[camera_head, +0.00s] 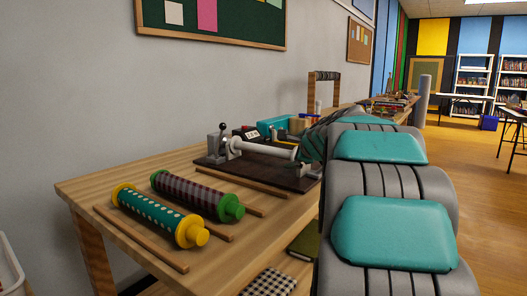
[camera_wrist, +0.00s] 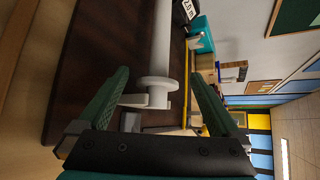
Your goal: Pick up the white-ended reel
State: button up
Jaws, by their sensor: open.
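The white-ended reel (camera_head: 265,150) is a pale, narrow roll lying level across a dark board with a winder on the table. Its round white end (camera_wrist: 157,85) and pale shaft (camera_wrist: 162,40) show in the wrist view. My gripper (camera_wrist: 158,74) is open, with one green finger on each side of the reel's near end in that view. I cannot tell whether the fingertips reach around it or stop short. In the head view, my gripper (camera_head: 313,145) is at the reel's right end, partly hidden by my arm.
A yellow-ended dotted reel (camera_head: 160,215) and a green-ended plaid reel (camera_head: 195,194) lie between wooden strips at the table's (camera_head: 85,187) front. The winder's upright crank (camera_head: 222,138) stands at the reel's left end. A teal box (camera_head: 272,126) sits behind, near the wall.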

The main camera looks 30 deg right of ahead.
aim_at(294, 154)
jog(key=x, duration=0.3)
jog(key=shift+d+f, duration=0.3)
jog(key=shift+f, duration=0.1)
jog(key=shift+w+d+f, duration=0.1)
jog(key=shift+w+d, duration=0.05)
jog(key=shift+w, duration=0.45)
jog(key=shift+f, duration=0.1)
jog(key=c, duration=1.5)
